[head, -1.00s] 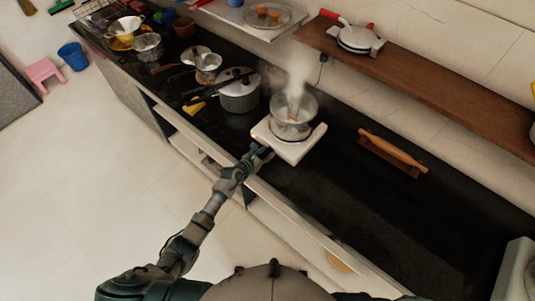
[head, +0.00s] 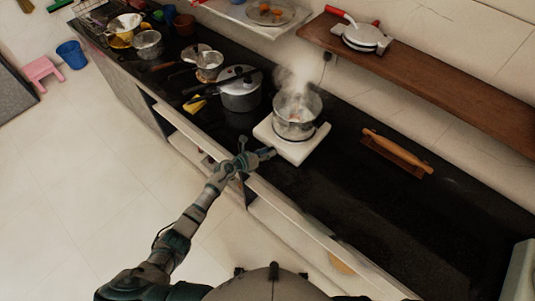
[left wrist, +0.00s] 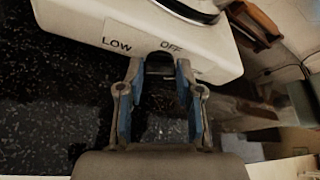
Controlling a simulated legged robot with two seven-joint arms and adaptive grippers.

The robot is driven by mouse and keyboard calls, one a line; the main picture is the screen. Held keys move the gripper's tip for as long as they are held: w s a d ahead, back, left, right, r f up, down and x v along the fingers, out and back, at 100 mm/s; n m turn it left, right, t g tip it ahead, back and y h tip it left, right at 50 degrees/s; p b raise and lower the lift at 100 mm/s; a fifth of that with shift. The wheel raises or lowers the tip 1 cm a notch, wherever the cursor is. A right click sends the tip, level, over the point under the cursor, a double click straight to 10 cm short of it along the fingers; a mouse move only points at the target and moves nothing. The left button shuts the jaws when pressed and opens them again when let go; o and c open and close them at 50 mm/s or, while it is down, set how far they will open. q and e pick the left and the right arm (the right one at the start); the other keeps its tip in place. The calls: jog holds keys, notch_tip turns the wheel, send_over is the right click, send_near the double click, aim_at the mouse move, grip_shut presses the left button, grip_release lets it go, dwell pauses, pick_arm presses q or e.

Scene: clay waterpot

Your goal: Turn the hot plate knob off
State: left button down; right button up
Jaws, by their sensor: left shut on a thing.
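The white hot plate (head: 287,149) sits on the black counter with a steaming metal pot (head: 297,119) on it. In the left wrist view, the hot plate's front (left wrist: 100,28) bears the words LOW at left and OFF near the middle. A dark knob (left wrist: 160,62) sticks out below OFF, partly hidden by my fingers. My left gripper (head: 268,153) is at the hot plate's front edge in the head view. In the left wrist view its fingers (left wrist: 160,70) are shut on the knob, one on each side. My right gripper is not in view.
A lidded pressure cooker (head: 240,92) and several pans stand left of the hot plate. A rolling pin (head: 397,150) lies on its board to the right. A wooden shelf (head: 440,85) runs above. The counter at front right is clear.

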pick_arm(q)
jog(key=shift+a+f+n+h+b, duration=0.1)
jog(key=shift+f+n+h+b, duration=0.2)
jog(key=shift+n+b, duration=0.15)
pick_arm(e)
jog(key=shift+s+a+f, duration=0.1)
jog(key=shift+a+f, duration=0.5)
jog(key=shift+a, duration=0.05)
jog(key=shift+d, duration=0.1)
pick_arm(q)
jog(key=c, duration=0.8)
grip_release()
jog(key=shift+a+r, duration=0.1)
jog(key=shift+o, duration=0.2)
jog(key=shift+s+a+r, duration=0.1)
jog(key=shift+a, duration=0.05)
jog(key=v, duration=1.1)
jog(key=shift+a, duration=0.35)
